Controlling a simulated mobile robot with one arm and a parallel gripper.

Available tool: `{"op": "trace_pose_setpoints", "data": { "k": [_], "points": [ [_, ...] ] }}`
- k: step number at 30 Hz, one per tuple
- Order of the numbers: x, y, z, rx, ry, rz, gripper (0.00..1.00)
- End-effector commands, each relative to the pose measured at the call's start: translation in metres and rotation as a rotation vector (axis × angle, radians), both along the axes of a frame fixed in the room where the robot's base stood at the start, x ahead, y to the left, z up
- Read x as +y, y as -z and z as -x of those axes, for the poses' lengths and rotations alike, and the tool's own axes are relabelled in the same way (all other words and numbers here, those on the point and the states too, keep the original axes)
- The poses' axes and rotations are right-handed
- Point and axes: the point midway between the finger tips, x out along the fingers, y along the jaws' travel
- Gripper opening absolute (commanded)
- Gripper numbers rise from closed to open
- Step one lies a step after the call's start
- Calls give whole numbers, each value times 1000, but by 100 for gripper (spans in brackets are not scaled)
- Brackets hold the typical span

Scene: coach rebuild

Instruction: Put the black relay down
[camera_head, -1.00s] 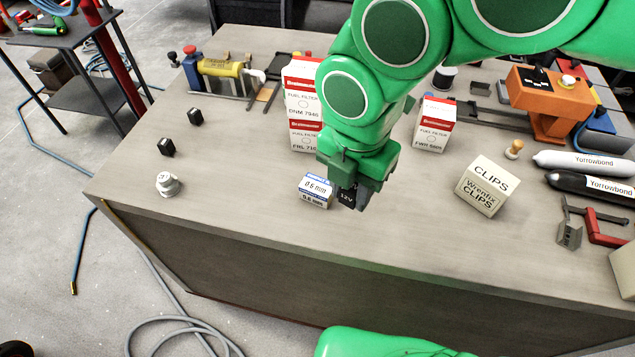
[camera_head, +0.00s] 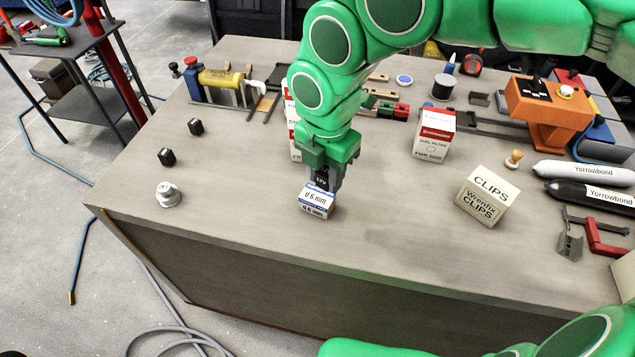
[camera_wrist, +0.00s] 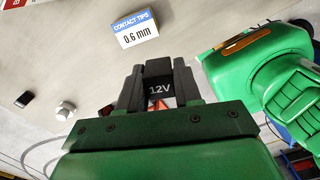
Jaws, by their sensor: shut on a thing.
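My gripper (camera_head: 323,177) is shut on the black relay (camera_head: 321,179), which has "12V" in white on it. In the wrist view the relay (camera_wrist: 158,90) sits between the two dark fingers. In the head view it appears just behind or above the white and blue contact tips box (camera_head: 316,203). The wrist view shows a gap between the relay and this box (camera_wrist: 135,28). I cannot tell how high the relay is above the bench (camera_head: 250,200).
Two small black blocks (camera_head: 167,157) (camera_head: 196,127) and a pale knob (camera_head: 168,194) stand at the left. A filter box (camera_head: 434,135) and a clips box (camera_head: 487,195) stand to the right. The bench is clear left of the contact tips box and between it and the clips box.

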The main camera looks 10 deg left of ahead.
Motion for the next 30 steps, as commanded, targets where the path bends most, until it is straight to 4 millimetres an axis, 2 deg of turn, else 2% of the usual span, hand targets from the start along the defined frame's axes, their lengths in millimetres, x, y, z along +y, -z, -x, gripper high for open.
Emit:
{"op": "trace_pose_setpoints", "data": {
  "k": [9,13,23,30],
  "points": [
    [14,35,-23,2,1,2,4],
    [19,44,-30,0,0,1,4],
    [24,55,-38,0,0,0,4],
    [24,84,-37,3,-1,2,4]
  ]
}}
